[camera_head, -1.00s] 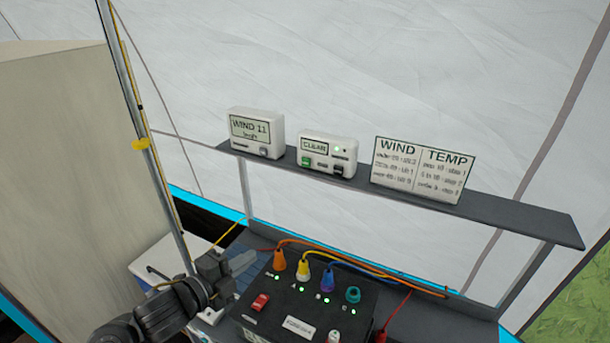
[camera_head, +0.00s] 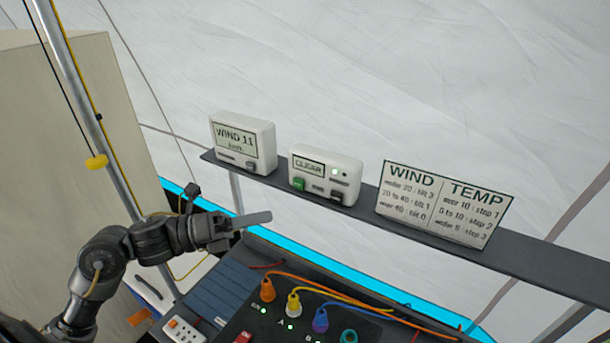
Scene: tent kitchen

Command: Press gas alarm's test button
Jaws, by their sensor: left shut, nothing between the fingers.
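The gas alarm is most likely the white box reading "CLEAR" (camera_head: 343,171) in the middle of the shelf. Which one is the test button I cannot read. My left gripper (camera_head: 268,216) is shut and empty, below and left of the box, under the shelf's front edge and apart from it. My right gripper is not in view.
A white "WIND 11" box (camera_head: 262,145) stands left on the grey shelf (camera_head: 535,262). A "WIND TEMP" card (camera_head: 445,204) leans at the right. Below is a black panel with coloured plugs and cables (camera_head: 300,338). A metal pole (camera_head: 80,95) rises at the left.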

